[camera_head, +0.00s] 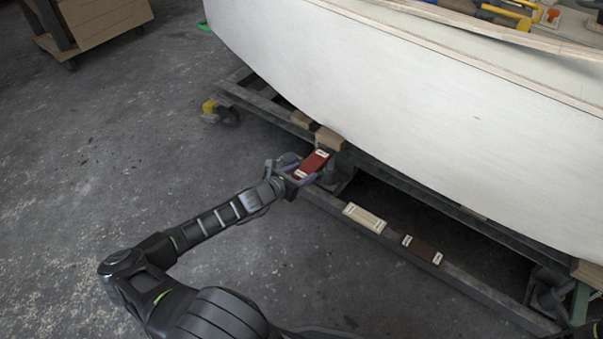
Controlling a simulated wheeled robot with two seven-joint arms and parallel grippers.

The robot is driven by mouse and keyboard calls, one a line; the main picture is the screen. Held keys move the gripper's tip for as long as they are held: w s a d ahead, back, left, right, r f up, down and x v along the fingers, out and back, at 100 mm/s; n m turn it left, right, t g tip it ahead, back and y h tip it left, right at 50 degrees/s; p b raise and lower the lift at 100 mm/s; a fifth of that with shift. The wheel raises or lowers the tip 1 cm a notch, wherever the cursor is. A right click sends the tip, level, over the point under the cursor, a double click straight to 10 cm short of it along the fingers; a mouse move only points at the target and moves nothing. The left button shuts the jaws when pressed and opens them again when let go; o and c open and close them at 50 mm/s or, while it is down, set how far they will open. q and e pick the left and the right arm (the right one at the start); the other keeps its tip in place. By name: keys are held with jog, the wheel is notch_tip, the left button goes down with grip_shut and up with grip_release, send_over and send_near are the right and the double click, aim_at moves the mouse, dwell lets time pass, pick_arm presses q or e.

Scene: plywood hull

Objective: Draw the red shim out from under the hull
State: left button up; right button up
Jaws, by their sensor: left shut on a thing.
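The white hull (430,110) rests on a dark metal cradle frame (405,234). The red shim (313,163) is a flat red block with pale labels on its ends. It lies at the near side of the frame, just below the hull's lower edge. My left gripper (303,171) has its jaws around the shim's near part and is shut on it. Part of the shim is hidden by the fingers. I cannot tell whether its far end still touches the wooden block behind it.
A pale wooden shim (364,218) and a dark brown shim (422,250) lie on the near rail, right of my gripper. A wooden block (328,139) sits under the hull. A yellow caster (210,107) stands at the left.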

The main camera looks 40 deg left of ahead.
pick_arm(q)
jog(key=o, duration=1.5)
jog(key=shift+s, duration=0.1)
jog(key=p+v, duration=0.3)
jog(key=v, duration=0.4)
jog(key=shift+s+r, duration=0.2)
jog(key=shift+s, duration=0.05)
